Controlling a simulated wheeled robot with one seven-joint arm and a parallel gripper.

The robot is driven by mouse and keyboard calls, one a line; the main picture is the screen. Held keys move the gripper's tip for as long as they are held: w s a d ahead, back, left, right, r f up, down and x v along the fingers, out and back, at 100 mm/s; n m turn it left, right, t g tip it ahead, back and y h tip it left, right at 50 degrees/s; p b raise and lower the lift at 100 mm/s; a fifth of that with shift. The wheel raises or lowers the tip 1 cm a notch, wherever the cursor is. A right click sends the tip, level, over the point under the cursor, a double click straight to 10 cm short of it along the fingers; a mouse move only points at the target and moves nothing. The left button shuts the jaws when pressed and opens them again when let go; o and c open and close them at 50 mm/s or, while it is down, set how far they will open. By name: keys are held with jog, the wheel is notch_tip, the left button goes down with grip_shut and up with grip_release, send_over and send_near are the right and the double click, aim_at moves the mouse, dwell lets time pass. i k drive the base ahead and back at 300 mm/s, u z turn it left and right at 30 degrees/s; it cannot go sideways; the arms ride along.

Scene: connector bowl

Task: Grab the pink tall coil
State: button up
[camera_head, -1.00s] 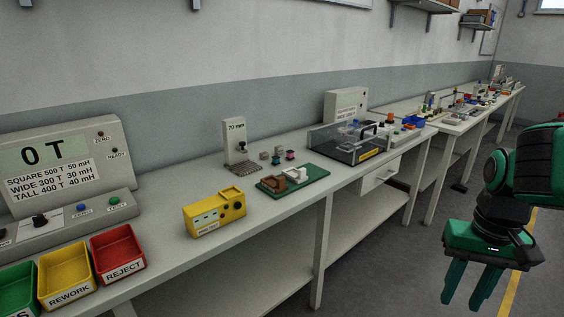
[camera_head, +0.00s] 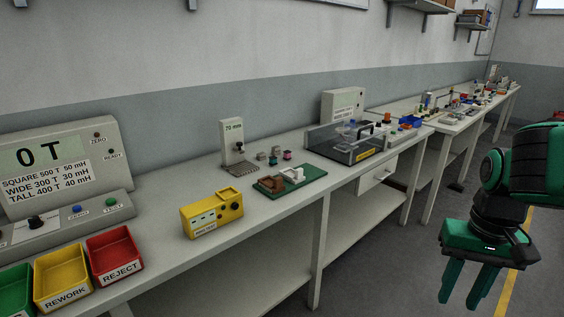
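A small coil with a pink winding (camera_head: 287,155) stands on the bench, at the right end of a short group of small parts behind the green board. It is too small in the picture to make out its exact shape. My gripper (camera_head: 461,299) hangs at the right, over the floor in front of the bench, with its green fingers pointing down. The fingers are apart with nothing between them. It is well away from the coil.
The green board (camera_head: 306,175) bears brown and white pieces. A height gauge (camera_head: 233,147) stands behind, a clear-lidded box (camera_head: 340,143) to the right, a yellow meter (camera_head: 211,214) and red bin (camera_head: 116,256) to the left.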

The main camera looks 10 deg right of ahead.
aim_at(287, 154)
jog(key=z, duration=0.05)
jog(key=k, duration=0.45)
jog(key=u, duration=0.45)
jog(key=i, duration=1.2)
jog(key=z, duration=0.6)
jog(key=i, duration=1)
jog(key=z, duration=0.55)
